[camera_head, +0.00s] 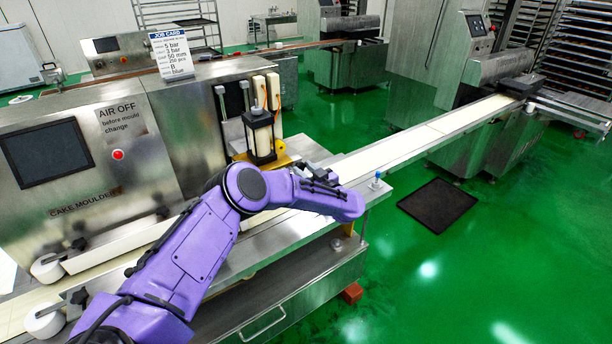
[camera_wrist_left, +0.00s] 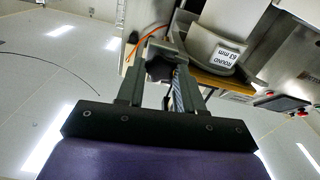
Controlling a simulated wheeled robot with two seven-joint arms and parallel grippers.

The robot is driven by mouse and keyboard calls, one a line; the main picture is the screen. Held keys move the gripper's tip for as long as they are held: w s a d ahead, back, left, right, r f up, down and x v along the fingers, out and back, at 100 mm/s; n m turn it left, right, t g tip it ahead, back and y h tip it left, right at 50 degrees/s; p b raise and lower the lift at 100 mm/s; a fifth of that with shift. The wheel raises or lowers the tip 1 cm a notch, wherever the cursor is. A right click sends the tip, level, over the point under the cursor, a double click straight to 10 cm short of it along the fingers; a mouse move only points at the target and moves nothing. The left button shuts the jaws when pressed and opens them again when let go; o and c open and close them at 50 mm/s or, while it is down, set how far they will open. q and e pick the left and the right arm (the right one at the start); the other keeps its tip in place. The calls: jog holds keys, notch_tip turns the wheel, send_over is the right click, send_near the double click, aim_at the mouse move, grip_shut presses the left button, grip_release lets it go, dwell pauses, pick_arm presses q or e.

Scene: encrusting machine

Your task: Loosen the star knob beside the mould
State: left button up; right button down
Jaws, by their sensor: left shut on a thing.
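The dark star knob (camera_wrist_left: 159,68) sits between the two fingers of my left gripper (camera_wrist_left: 160,60) in the left wrist view. The fingers are shut on it, with one finger on each side. The mould (camera_wrist_left: 219,50), a pale rounded block labelled "ROUND 63 mm", is just right of the knob and above a yellow plate (camera_wrist_left: 222,82). In the head view my purple left arm reaches to the machine's front, and its wrist hides the knob and most of the gripper. My right gripper does not show.
The encrusting machine (camera_head: 160,150) carries an "AIR OFF before mould change" sign (camera_head: 122,120) and a red button (camera_head: 118,155). The conveyor (camera_head: 400,140) runs right. A dark mat (camera_head: 437,205) lies on open green floor.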

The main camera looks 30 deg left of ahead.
pick_arm(q)
jog(key=n+b, duration=0.1)
jog(key=n, duration=0.1)
jog(key=n+b, duration=0.4)
jog(key=shift+f, duration=0.25)
jog(key=shift+s+n+b, duration=0.1)
jog(key=shift+n+b, duration=5.9)
jog(key=shift+b, duration=0.05)
jog(key=o, duration=1)
jog(key=shift+r, duration=0.1)
jog(key=shift+o, duration=0.2)
jog(key=b+v, duration=0.1)
jog(key=v, duration=0.9)
jog(key=shift+s+d+b, duration=0.2)
jog(key=shift+b, duration=0.15)
